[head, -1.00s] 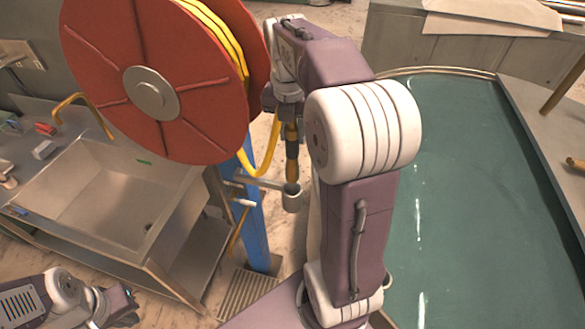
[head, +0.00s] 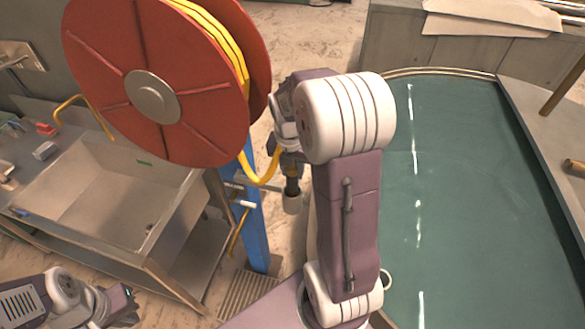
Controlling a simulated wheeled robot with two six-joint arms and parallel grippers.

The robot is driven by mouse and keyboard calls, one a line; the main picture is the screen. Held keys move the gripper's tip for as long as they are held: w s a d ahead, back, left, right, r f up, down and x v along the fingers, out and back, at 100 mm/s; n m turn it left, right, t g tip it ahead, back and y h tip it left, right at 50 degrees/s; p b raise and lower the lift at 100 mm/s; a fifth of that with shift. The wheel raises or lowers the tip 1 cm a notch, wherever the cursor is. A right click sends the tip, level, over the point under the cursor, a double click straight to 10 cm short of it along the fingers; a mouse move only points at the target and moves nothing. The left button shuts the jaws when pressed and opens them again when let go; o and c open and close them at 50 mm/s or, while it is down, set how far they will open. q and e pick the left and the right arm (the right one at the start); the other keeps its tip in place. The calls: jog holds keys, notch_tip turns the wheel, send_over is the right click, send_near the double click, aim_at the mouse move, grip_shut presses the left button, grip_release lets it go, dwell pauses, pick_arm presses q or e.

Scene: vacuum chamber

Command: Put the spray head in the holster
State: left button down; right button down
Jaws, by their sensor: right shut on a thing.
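The spray head (head: 292,184) is a dark, upright nozzle on the end of the yellow hose. My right gripper (head: 290,160) is shut on it from above, partly hidden by my own arm. The holster (head: 292,203) is a small grey cup on an arm from the blue post. The spray head's lower end meets the cup's mouth and seems to be inside it; how deep I cannot tell. My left gripper (head: 128,300) is at the lower left, far from both, and its jaws are too small to read.
A red hose reel (head: 110,45) with yellow hose stands at the upper left, close to my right arm. A steel sink (head: 105,195) is below it. The blue post (head: 255,235) stands beside the holster. A green-topped table (head: 470,190) fills the right side.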

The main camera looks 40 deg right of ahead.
jog(key=shift+f, duration=0.15)
jog(key=c, duration=1.1)
grip_release()
jog(key=shift+o, duration=0.2)
notch_tip(320, 180, up, 12)
jog(key=s+a, duration=0.1)
jog(key=shift+a+b, duration=0.25)
jog(key=shift+b, duration=0.15)
jog(key=shift+s, duration=0.1)
